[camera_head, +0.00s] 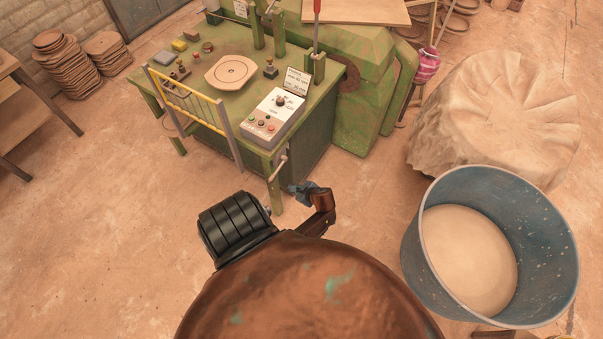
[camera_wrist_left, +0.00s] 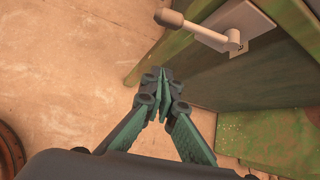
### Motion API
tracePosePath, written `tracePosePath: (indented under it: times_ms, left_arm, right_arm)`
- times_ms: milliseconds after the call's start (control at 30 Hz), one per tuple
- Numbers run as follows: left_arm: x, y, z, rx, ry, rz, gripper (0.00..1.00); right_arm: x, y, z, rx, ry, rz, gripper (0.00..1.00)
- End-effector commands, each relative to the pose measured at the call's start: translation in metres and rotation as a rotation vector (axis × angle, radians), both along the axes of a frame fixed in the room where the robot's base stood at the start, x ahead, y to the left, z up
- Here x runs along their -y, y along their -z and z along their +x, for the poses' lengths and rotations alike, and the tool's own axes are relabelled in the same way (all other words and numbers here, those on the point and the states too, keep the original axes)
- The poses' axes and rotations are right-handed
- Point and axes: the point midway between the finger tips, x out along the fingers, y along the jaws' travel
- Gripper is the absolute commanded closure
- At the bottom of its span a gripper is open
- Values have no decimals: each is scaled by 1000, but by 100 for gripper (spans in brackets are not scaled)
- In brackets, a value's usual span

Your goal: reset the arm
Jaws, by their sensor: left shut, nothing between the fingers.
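My left gripper (camera_head: 303,190) is in the head view at the front corner of the green press table, low beside its front leg. In the left wrist view its teal fingers (camera_wrist_left: 160,82) are together, with nothing between them. A white lever (camera_wrist_left: 208,35) with a rounded grey-brown knob (camera_wrist_left: 170,18) is on a plate on the green machine, just beyond the fingertips and apart from them. The lever (camera_head: 281,164) also shows small in the head view, above the gripper. My right gripper is not in view.
The green press table (camera_head: 205,100) carries a control box (camera_head: 272,117) and a round plate (camera_head: 230,72); a yellow guard rail (camera_head: 187,102) is along its front. A blue tub (camera_head: 545,225) of pale powder and a cloth-covered mound (camera_head: 495,120) stand right. The floor at left is clear.

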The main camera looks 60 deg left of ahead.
Motion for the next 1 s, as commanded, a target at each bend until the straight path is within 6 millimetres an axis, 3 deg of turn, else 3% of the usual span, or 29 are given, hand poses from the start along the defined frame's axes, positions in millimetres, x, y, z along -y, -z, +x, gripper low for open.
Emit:
tracePosePath:
  times_ms: [267, 367, 467, 667, 800, 1000]
  left_arm:
    - [0, 0, 0, 0, 0, 0, 100]
    - [4, 12, -3, 10, -2, -18, 100]
    - [18, 46, -11, 49, -8, -71, 100]
    - [78, 162, -57, 196, -101, -284, 100]
    - [128, 236, -110, 301, -247, -441, 100]
    - [189, 313, -204, 433, -543, -615, 100]
  right_arm:
    - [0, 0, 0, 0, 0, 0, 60]
    - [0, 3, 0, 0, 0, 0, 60]
    - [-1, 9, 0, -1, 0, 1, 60]
    - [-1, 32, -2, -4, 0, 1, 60]
    - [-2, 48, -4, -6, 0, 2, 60]
    - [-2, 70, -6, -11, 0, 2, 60]
